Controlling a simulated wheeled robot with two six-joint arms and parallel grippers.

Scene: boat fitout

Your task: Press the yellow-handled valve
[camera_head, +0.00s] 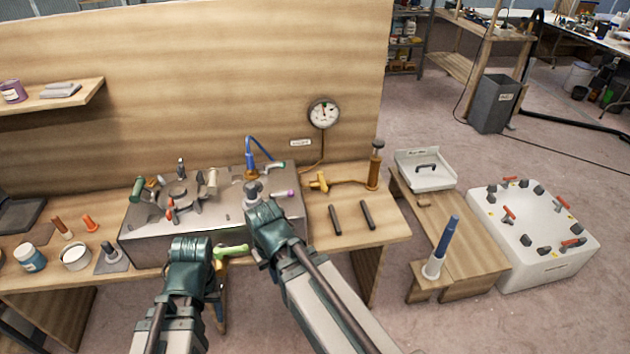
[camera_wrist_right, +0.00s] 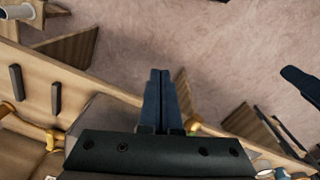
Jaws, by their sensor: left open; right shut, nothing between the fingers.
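The yellow-handled valve (camera_head: 318,182) lies on the bench at the foot of the pressure gauge, beside the brass pump; in the right wrist view a yellow valve (camera_wrist_right: 52,138) shows at the lower left. My left gripper (camera_head: 190,248) is at the bench's front edge, left of and nearer than the valve. It is open, and its fingertips are hard to make out. My right gripper (camera_head: 265,218) is over the right part of the metal unit, left of and in front of the valve. In its wrist view its dark fingers (camera_wrist_right: 160,78) are shut and empty, apart from the valve.
A lime-green handle (camera_head: 232,250) sits between my arms. The gauge (camera_head: 323,112) is on the back panel, the brass pump (camera_head: 376,166) right of the valve. Two dark bars (camera_head: 335,219) lie in front of it. The metal unit (camera_head: 150,222) carries several fittings.

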